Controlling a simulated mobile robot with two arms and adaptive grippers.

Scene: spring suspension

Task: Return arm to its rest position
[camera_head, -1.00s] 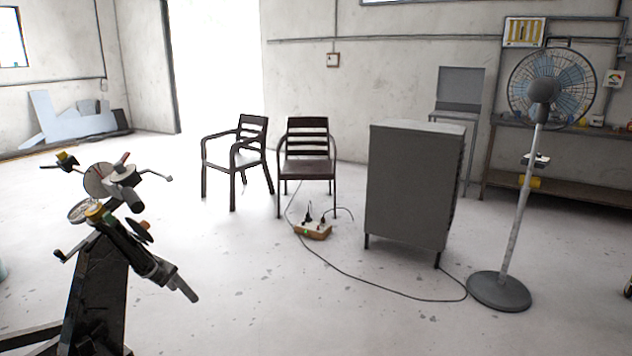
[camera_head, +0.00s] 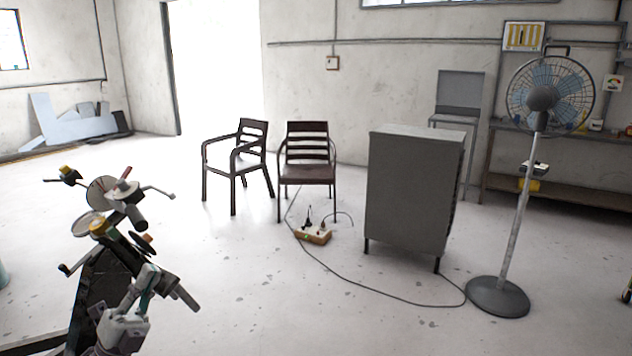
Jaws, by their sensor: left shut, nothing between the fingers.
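My left gripper (camera_head: 149,275) is low at the left of the head view, with its pale wrist coming up from the bottom edge. Its fingers are together, with nothing seen between them. It points up, in front of the dark stand of a machine with several handles and discs (camera_head: 115,212). I cannot tell whether it touches that machine. My right gripper is not in view.
Two dark chairs (camera_head: 307,174) stand in the middle distance. A grey cabinet (camera_head: 412,195) and a standing fan (camera_head: 497,297) are at the right. The front middle floor is clear.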

